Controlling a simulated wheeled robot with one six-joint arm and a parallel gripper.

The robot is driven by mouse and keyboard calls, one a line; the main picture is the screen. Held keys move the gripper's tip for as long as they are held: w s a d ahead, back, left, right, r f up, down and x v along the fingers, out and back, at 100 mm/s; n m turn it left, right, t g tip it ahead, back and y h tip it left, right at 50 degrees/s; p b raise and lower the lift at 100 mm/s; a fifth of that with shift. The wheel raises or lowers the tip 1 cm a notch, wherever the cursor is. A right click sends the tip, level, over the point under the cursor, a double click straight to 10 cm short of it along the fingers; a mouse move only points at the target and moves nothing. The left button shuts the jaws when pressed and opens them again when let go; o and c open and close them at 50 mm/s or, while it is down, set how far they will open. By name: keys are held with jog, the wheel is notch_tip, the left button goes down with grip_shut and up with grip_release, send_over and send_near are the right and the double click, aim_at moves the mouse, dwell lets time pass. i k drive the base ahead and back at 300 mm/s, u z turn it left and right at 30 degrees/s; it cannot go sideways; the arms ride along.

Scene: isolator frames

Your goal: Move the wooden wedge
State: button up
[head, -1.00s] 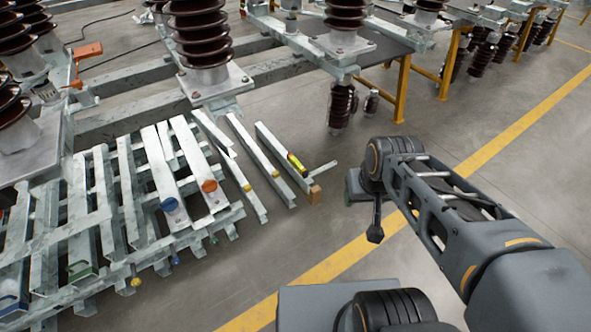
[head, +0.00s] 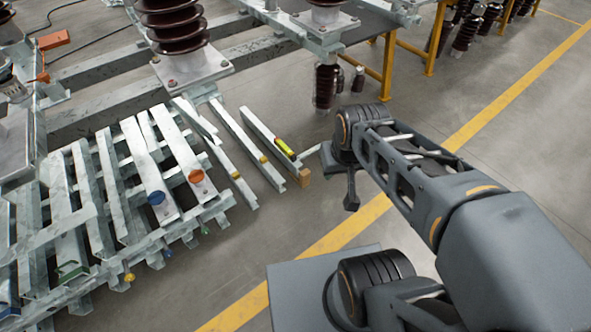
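The small tan wooden wedge (head: 304,177) is at the near end of a grey metal bar that lies on the concrete floor. It appears to touch the bar's end, though I cannot tell whether it sits under it. My gripper (head: 351,201) is dark and points down, to the right of the wedge and a little nearer to me in the picture. It is apart from the wedge. Its fingers are too small and dark to tell open from shut.
A yellow spirit level (head: 285,148) lies on the bar beside the wedge. Several metal bars on a slatted stack (head: 115,205) fill the left. Brown insulators (head: 172,25) stand on steel frames behind. A yellow floor line (head: 375,210) crosses open floor at right.

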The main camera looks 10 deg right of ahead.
aim_at(304, 180)
jog(key=u, duration=0.3)
jog(key=i, duration=0.9)
jog(key=z, duration=0.25)
